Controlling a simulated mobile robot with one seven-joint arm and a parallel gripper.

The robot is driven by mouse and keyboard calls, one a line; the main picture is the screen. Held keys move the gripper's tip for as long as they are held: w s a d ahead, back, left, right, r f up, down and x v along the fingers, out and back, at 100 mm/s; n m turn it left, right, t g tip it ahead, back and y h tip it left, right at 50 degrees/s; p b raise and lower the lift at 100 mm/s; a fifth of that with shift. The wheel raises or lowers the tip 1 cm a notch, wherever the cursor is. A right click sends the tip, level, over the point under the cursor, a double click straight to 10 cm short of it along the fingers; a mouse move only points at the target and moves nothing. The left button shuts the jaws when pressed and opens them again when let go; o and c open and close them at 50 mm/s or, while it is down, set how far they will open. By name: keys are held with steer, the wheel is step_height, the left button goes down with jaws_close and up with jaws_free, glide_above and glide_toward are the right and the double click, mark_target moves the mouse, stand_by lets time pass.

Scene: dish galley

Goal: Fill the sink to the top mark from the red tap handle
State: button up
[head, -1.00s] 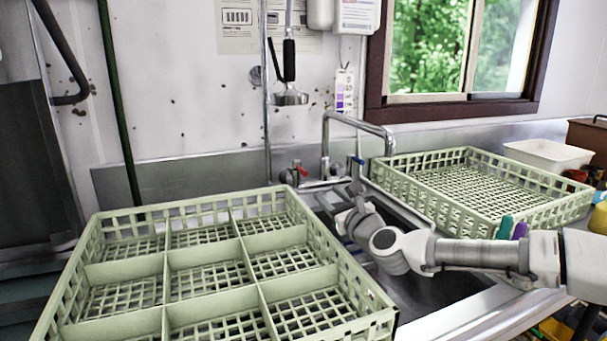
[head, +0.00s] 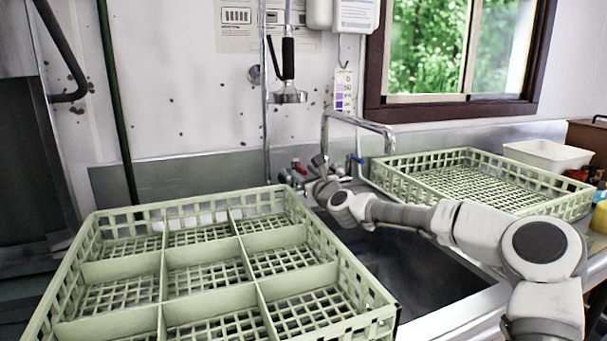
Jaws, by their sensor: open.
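The red tap handle (head: 300,168) shows at the left end of the tap on the back wall, behind the sink. The blue handle (head: 357,160) is at the tap's right end. The steel spout (head: 360,123) arches out between them. My gripper (head: 310,177) is open at the tap, just right of and below the red handle. Its fingers are small and partly hidden, and I cannot tell whether they touch the handle. The sink (head: 420,280) looks dark inside and is partly covered by my arm and a rack. I see no clear water surface or top mark.
A divided green rack (head: 207,256) stands at the left front, overlapping the sink's left side. Another green rack (head: 470,180) sits right of the tap. A white tub (head: 548,156) stands beyond it. A hanging spray head (head: 289,95) is above the tap.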

steer(key=shift+w+a, duration=0.2)
steer(key=shift+w, duration=0.25)
jaws_close()
stand_by(1.2)
